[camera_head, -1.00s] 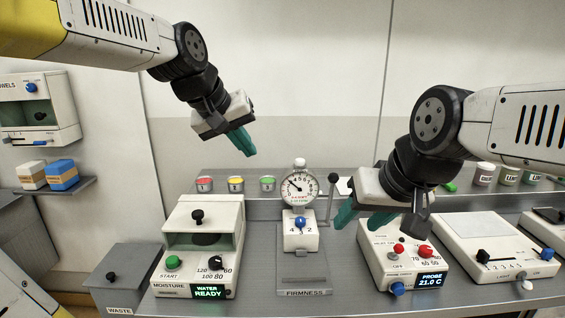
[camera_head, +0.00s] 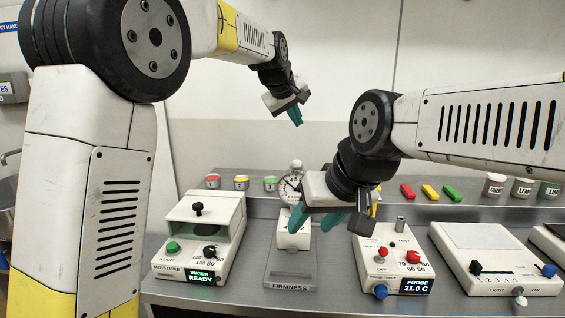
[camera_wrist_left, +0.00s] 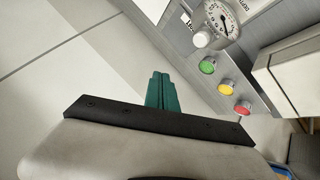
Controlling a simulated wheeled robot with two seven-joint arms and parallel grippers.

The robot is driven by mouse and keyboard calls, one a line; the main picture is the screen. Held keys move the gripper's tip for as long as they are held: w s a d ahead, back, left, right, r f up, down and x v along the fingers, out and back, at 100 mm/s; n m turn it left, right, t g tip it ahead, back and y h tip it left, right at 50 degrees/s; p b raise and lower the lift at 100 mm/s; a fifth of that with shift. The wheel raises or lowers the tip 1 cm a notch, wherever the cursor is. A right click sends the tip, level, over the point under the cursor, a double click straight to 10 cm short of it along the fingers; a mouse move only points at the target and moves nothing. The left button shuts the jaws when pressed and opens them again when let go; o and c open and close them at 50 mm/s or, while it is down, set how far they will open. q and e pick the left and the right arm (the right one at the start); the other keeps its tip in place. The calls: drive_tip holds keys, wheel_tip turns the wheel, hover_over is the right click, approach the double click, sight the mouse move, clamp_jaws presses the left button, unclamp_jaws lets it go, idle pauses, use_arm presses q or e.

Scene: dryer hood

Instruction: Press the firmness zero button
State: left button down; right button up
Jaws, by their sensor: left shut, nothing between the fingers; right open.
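The firmness unit stands mid-counter in the head view, with a round dial gauge (camera_head: 288,187) above a white block (camera_head: 292,236) and a base labelled FIRMNESS (camera_head: 290,286). A white knob (camera_head: 296,165) tops the gauge. I cannot read any label marking a zero button. My left gripper (camera_head: 295,117) is shut and empty, above the gauge and clear of it. In the left wrist view, its green fingers (camera_wrist_left: 161,80) are together, with the gauge (camera_wrist_left: 222,20) and white knob (camera_wrist_left: 202,38) at upper right. My right gripper (camera_head: 330,224) is open and covers part of the unit.
The moisture unit (camera_head: 222,232) stands left of the firmness unit. The probe unit (camera_head: 392,262) and a unit with sliders (camera_head: 494,258) stand to the right.

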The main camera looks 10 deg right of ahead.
sight(296, 162)
use_arm(q)
drive_tip(key=shift+f, duration=4.4)
drive_tip(key=shift+f, duration=0.15)
drive_tip(key=shift+f, duration=0.25)
drive_tip(key=shift+f, duration=0.9)
drive_tip(key=shift+r, duration=1.3)
drive_tip(key=shift+r, duration=2.55)
